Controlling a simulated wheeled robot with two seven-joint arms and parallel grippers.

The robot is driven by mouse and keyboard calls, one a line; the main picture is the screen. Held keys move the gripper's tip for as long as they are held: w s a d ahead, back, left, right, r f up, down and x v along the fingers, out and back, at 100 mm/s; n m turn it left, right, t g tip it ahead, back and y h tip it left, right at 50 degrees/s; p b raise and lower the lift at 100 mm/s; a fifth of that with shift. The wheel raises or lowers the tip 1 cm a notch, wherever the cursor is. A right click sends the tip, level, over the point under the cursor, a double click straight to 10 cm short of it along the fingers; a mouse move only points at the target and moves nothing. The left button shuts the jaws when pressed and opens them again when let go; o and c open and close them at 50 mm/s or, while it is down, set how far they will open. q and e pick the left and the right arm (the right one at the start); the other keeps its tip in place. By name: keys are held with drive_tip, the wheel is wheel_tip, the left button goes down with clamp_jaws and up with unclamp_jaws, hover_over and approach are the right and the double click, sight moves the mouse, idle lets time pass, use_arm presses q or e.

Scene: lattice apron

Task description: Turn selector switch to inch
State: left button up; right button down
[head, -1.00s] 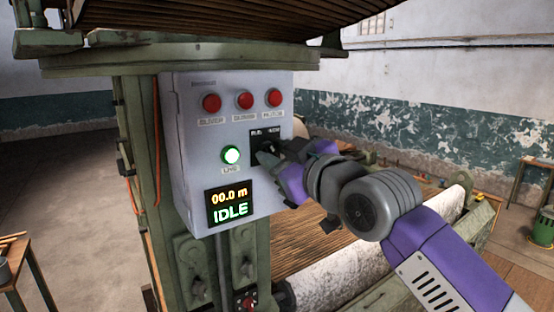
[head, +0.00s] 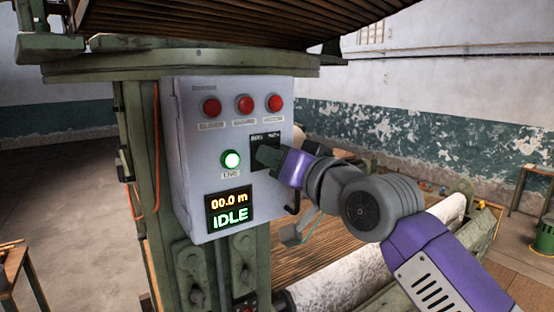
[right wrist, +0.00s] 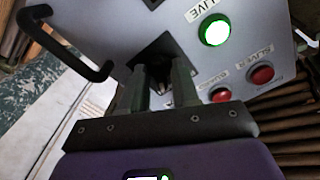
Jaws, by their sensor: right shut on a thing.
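The selector switch sits on a small black plate (head: 259,139) at the right of the pale grey control box (head: 195,150). Its lettering is too small to read. My right gripper (head: 264,156) is at the plate, its fingers covering the knob in the head view. In the right wrist view, the two fingers of the right gripper (right wrist: 161,88) stand either side of the dark switch knob (right wrist: 160,71) and are shut on it. Which way the knob points is hard to tell. My left gripper is not in view.
Three red buttons (head: 245,103) line the box's top. A lit green LIVE lamp (head: 231,159) is left of the switch. The display (head: 229,210) reads 00.0 m and IDLE. A black handle (right wrist: 62,45) sticks out of the box near my gripper.

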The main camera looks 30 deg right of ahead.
drive_tip(key=shift+m, duration=1.6)
drive_tip(key=c, duration=1.1)
unclamp_jaws()
drive_tip(key=shift+c, duration=0.2)
drive_tip(key=s+b, duration=0.1)
drive_tip(key=s, duration=0.6)
drive_tip(key=shift+s+d+b, duration=0.3)
drive_tip(key=shift+s+d, duration=0.05)
